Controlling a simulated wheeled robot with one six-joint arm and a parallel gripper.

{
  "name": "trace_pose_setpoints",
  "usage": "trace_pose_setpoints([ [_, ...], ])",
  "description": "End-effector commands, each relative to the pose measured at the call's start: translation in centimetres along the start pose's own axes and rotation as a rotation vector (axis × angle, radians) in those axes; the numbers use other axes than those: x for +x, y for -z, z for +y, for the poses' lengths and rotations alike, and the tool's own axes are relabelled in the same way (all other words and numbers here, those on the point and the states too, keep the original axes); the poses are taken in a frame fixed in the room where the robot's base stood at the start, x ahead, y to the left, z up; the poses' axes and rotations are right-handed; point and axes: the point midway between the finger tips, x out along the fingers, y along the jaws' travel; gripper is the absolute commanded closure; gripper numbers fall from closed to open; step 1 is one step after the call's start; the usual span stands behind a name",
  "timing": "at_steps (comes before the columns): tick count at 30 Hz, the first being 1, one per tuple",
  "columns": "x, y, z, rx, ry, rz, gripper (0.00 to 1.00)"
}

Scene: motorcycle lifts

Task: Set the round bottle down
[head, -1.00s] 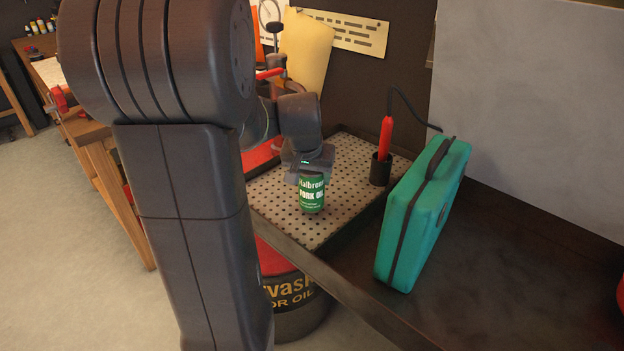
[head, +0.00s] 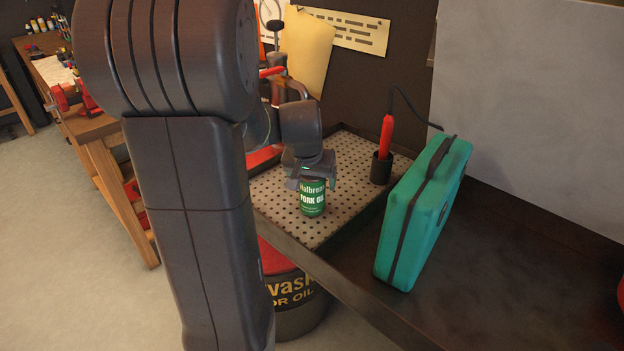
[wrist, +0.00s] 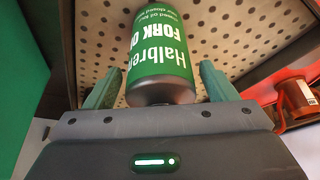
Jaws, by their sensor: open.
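The round bottle (head: 313,200) is a green can labelled fork oil, standing upright on a perforated tray (head: 350,160). In the wrist view the bottle (wrist: 160,55) lies between the two fingers, with a gap on each side. My gripper (head: 314,184) is open around the upper part of the bottle in the head view. In the wrist view my gripper (wrist: 155,88) shows both green-grey fingertips apart. The top of the bottle is partly hidden by the gripper in the head view.
A teal case (head: 425,215) stands right of the tray. A black cup (head: 381,168) with a red-handled tool (head: 386,135) stands at the tray's right side. The dark bench right of the case is clear.

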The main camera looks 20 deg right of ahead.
Motion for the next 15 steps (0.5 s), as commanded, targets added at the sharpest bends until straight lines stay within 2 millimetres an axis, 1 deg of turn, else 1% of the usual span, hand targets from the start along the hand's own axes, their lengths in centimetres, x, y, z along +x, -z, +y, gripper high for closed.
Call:
trace_pose_setpoints([
  [5,-2.2,0.2,0.0,0.000,0.001,0.005,0.21],
  [15,-9.1,0.1,-0.1,-0.001,0.002,0.005,0.21],
])
